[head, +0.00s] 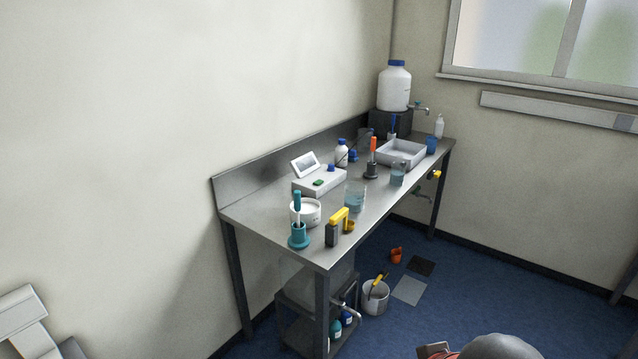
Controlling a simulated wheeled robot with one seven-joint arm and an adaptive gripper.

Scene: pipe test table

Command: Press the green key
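The green key (318,183) is a small green patch on the sloping front of a white instrument (328,178) with a tilted grey screen (305,164). The instrument stands on the steel table against the back splash. A blue knob-like part (331,168) sits on the instrument near the key. My gripper does not show clearly; only a grey rounded part and an orange-brown part, probably of my own body, appear at the bottom edge, well away from the table.
The steel table (260,222) carries a white tub (306,212), a teal brush holder (299,238), a yellow-handled tool (338,226), beakers (355,198) and a white tray (401,153). A bucket (375,298) stands on the floor. The blue floor to the right is mostly clear.

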